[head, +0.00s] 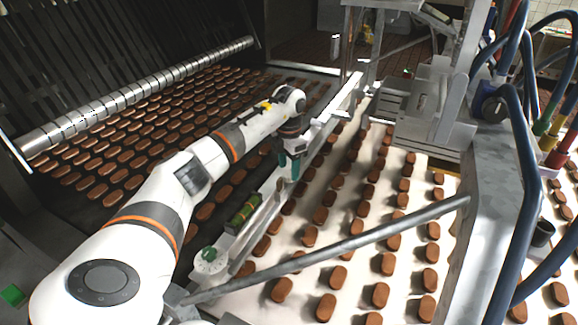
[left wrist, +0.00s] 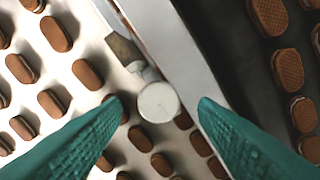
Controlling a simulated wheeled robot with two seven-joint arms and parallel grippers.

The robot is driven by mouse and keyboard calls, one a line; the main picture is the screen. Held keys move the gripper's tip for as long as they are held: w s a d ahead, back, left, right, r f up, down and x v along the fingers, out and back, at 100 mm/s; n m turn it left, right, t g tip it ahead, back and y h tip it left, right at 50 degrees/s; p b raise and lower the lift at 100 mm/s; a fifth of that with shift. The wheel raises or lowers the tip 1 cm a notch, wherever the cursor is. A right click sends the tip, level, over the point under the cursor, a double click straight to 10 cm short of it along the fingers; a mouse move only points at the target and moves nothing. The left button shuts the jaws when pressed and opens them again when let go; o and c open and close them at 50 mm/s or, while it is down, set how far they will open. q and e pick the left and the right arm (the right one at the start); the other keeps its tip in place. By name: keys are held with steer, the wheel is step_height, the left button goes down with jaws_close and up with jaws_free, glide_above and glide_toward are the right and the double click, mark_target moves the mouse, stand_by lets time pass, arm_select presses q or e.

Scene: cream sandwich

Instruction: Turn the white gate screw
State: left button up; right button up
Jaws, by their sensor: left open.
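The white gate screw (left wrist: 158,102) is a round, flat-topped white knob beside the pale rail in the left wrist view. It appears between and beyond the two teal fingers of my left gripper (left wrist: 158,112), with a visible gap on each side. In the head view my left gripper (head: 289,162) points down over the long metal rail (head: 262,212). The gripper is open, and nothing is between its fingertips. I cannot make out this knob in the head view; the gripper may hide it. My right gripper is not in view.
Sandwich biscuits lie in rows on the cream belt (head: 345,205) and the dark belt (head: 85,205). A green-yellow block (head: 243,213) and a white round dial (head: 210,261) sit along the rail. A grey bar (head: 340,245) crosses the cream belt. Blue hoses (head: 522,170) hang at right.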

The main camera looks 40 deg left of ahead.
arm_select(q)
steer(key=shift+f, duration=0.9)
steer(key=shift+c, duration=0.2)
steer(key=c, duration=0.9)
steer(key=shift+c, duration=0.2)
